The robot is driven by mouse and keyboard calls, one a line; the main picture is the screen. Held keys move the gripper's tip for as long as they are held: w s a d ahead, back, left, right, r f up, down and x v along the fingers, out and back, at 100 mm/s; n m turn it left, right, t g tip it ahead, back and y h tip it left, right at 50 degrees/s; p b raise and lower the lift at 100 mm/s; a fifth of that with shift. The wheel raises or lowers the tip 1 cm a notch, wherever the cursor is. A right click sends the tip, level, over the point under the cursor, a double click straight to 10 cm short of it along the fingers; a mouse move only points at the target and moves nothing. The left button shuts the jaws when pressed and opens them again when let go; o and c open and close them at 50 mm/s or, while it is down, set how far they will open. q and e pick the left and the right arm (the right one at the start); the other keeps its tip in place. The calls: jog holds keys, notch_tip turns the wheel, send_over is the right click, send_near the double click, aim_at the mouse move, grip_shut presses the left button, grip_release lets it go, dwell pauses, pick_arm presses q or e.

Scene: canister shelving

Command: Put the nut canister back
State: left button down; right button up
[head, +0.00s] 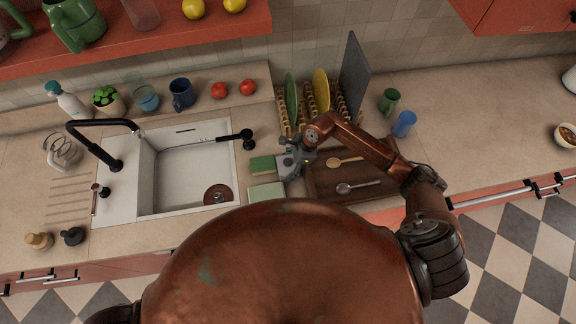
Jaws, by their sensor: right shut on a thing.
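My right gripper (287,164) is over the counter between the sink and the brown tray. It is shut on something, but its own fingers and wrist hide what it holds. A green block (262,166) shows right at its fingertips on the left; I cannot tell whether it is gripped or lies behind. I cannot make out a nut canister in this view. My left gripper is out of view.
The sink (185,175) with its black tap is left of the gripper. A pale green block (266,193) lies near the counter's front edge. A dish rack (318,108) with plates stands behind; a brown tray (350,190) holds spoons. A small bowl (566,136) stands far right. The right counter is mostly clear.

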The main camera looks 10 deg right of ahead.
jog(key=shift+f, duration=0.15)
jog(key=shift+f, duration=0.1)
jog(key=o, duration=1.4)
